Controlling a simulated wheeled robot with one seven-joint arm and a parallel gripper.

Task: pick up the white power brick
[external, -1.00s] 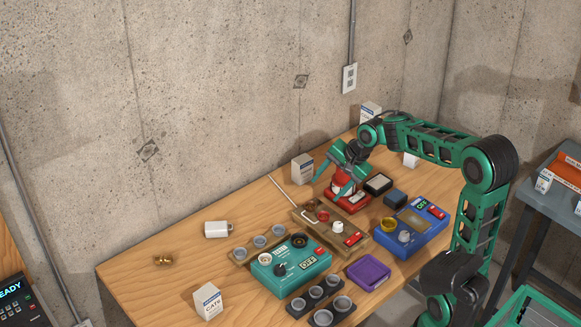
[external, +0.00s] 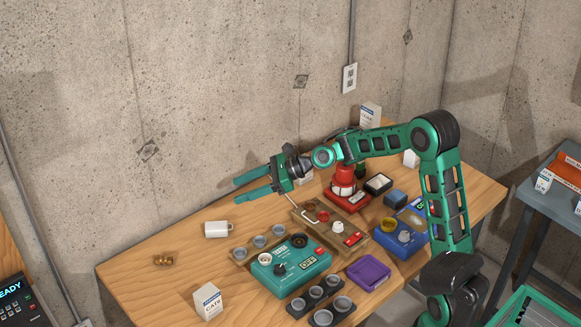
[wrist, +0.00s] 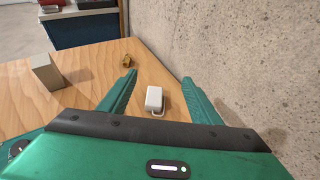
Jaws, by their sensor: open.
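The white power brick (external: 217,229) lies on the wooden table near the concrete wall, with a pale loop at one end. In the wrist view the power brick (wrist: 154,98) shows between my two fingers, farther off and below them. My gripper (external: 252,188) is open and empty, its fingers pointing left in the external view. It hangs above the table, to the right of the brick and higher, close to the wall. The wrist view shows the open gripper (wrist: 158,80) with its fingers wide apart.
A brass fitting (external: 163,260) lies left of the brick. A teal device (external: 290,269), a wooden tray with cups (external: 260,242) and a white carton (external: 208,302) stand nearer the front. The concrete wall (wrist: 240,60) is close on the right in the wrist view. Table around the brick is clear.

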